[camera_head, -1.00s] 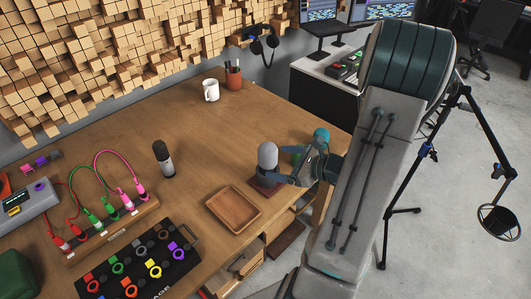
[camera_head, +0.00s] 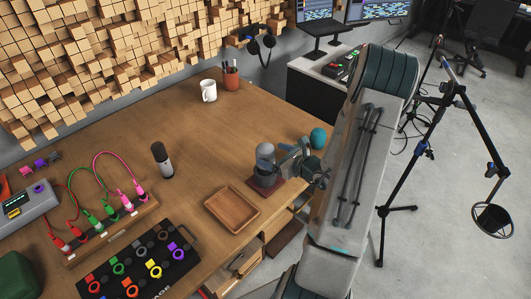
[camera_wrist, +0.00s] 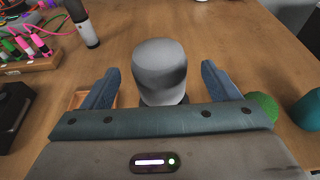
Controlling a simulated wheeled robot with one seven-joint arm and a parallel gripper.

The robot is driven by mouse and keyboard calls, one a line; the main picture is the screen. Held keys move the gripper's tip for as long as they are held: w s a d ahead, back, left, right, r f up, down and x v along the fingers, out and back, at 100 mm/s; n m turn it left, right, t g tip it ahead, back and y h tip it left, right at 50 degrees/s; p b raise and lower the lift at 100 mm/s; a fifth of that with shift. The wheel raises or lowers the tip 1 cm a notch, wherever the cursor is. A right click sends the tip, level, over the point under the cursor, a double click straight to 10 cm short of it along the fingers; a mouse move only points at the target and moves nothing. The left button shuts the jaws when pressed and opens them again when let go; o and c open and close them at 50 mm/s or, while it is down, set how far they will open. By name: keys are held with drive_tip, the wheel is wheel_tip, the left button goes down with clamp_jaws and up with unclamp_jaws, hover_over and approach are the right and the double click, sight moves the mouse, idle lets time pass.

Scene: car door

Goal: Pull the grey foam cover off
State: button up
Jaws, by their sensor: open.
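The grey foam cover (camera_head: 265,152) sits upright on a microphone standing on a dark red base (camera_head: 257,188) near the table's right edge. In the wrist view the cover (camera_wrist: 160,68) is a rounded grey cap in the middle, with a dark part below it. My gripper (camera_head: 272,171) is open at the microphone, reaching in from the right. In the wrist view its two blue fingers stand left and right of the cover, with visible gaps. My gripper hides part of the microphone in the head view.
A teal foam ball (camera_head: 318,138) and a green one (camera_wrist: 262,106) are close on the right. A wooden tray (camera_head: 232,208) lies in front. A bare microphone (camera_head: 162,160) stands to the left. A mug (camera_head: 208,91) is at the back; the table's middle is clear.

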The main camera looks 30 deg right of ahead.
drive_tip(key=p+x, duration=0.1)
drive_tip(key=x, duration=0.3)
drive_tip(key=shift+w+a+r, duration=0.1)
drive_tip(key=shift+w+a, duration=0.05)
drive_tip(key=shift+w, duration=0.05)
drive_tip(key=shift+c, duration=0.3)
drive_tip(key=c, duration=1)
drive_tip(key=shift+r, duration=0.15)
drive_tip(key=shift+r+b, duration=0.55)
drive_tip(key=shift+r, duration=4.15)
drive_tip(key=shift+r+p, duration=3.25)
drive_tip(key=shift+r, duration=1.95)
